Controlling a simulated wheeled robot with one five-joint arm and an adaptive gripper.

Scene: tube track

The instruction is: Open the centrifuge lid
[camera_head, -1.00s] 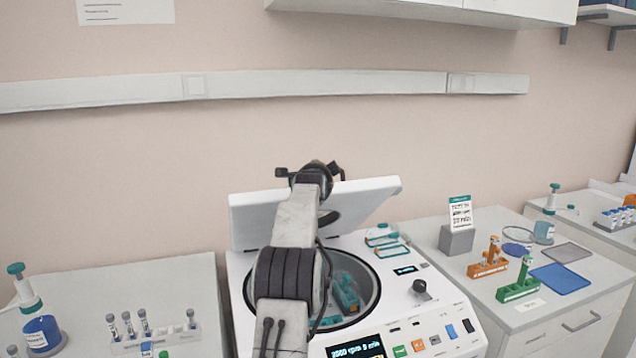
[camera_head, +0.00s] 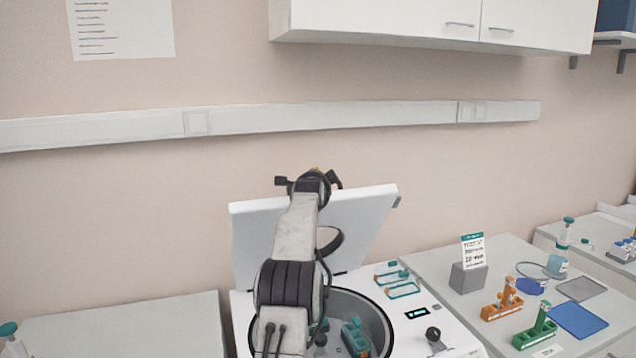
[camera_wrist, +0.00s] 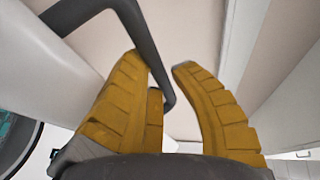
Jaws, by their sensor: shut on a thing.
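The white centrifuge (camera_head: 408,295) stands in the middle of the head view. Its lid (camera_head: 368,222) is raised and tilts back towards the wall, and the round bowl with teal inserts (camera_head: 357,338) is exposed. My gripper (camera_head: 314,178) is at the lid's upper left edge, partly hidden by my own arm. In the wrist view, the yellow fingers of my gripper (camera_wrist: 160,72) are shut on a dark bent handle (camera_wrist: 143,38) beside the pale lid (camera_wrist: 30,60). The exact contact is partly hidden behind the left finger.
Right of the centrifuge, a counter (camera_head: 440,262) holds a sign stand (camera_head: 470,275), an orange rack (camera_head: 502,302), a green rack (camera_head: 536,330) and a blue mat (camera_head: 577,319). The wall rail (camera_head: 330,116) and a cabinet (camera_head: 430,22) are above. The left counter (camera_head: 130,325) looks mostly bare.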

